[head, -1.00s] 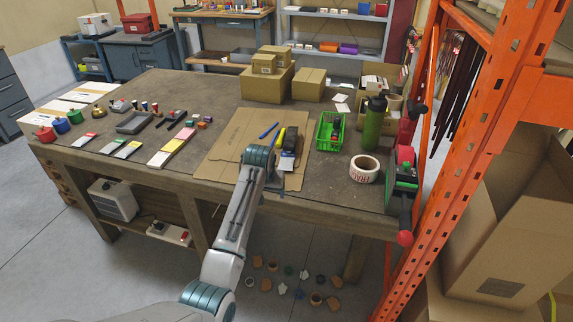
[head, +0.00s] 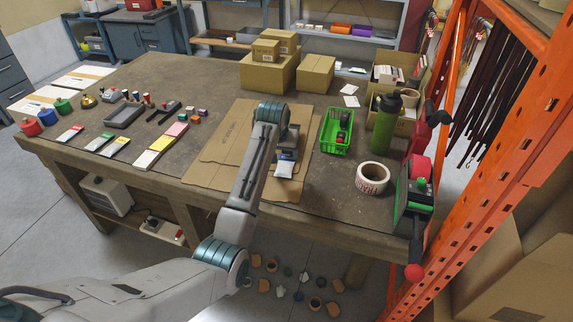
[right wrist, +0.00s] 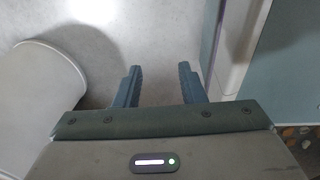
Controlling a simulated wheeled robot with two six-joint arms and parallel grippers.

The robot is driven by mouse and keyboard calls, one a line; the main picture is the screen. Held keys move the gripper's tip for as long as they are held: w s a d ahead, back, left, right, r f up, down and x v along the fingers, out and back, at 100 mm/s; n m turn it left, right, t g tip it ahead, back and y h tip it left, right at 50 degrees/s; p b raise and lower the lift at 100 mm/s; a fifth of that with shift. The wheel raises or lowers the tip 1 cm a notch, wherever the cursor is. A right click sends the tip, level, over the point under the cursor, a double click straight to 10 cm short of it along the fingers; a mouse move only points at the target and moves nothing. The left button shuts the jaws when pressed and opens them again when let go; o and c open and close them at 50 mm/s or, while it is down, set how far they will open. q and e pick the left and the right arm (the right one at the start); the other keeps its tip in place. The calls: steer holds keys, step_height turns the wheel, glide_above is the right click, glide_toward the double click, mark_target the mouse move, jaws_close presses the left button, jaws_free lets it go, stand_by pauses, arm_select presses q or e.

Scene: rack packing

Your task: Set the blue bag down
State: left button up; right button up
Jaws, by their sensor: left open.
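A small pale bag with a bluish-white face (head: 284,169) shows at the tip of my left arm, over the front part of the flat cardboard sheet (head: 222,158) on the workbench. My left gripper (head: 288,154) is open, right at the bag's far edge and pointing down. The arm hides part of the jaws, and I cannot tell whether they touch the bag. My right gripper (right wrist: 161,86) is open and empty in the right wrist view, above bare floor.
A green basket (head: 337,144) holding small items, a tape roll (head: 372,178), a green bottle (head: 385,122) and a tape dispenser (head: 414,192) stand right of the sheet. Cardboard boxes (head: 268,74) stand behind. Small packets (head: 154,151) lie to the left. The orange rack (head: 470,175) borders the right.

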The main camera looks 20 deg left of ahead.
mark_target(284, 166)
arm_select(q)
steer(key=shift+x, duration=0.85)
steer(key=shift+f, duration=0.4)
steer(key=shift+w+f, duration=0.2)
steer(key=shift+f, duration=0.1)
steer(key=x, duration=0.1)
steer(key=p+x, duration=0.1)
steer(key=x, duration=0.1)
steer(key=shift+d+f, duration=0.2)
steer(key=shift+d, duration=0.15)
steer(key=shift+w+f, duration=0.1)
steer(key=shift+f, duration=0.25)
steer(key=shift+w+f, duration=0.2)
steer(key=shift+f, duration=0.15)
arm_select(e)
steer(key=shift+s+r, duration=0.7)
steer(key=shift+r, duration=0.05)
arm_select(q)
steer(key=shift+c, duration=0.4)
steer(key=c, duration=1.1)
steer(key=shift+r+p, duration=0.25)
steer(key=shift+p, duration=0.35)
arm_select(e)
steer(key=shift+r, duration=0.35)
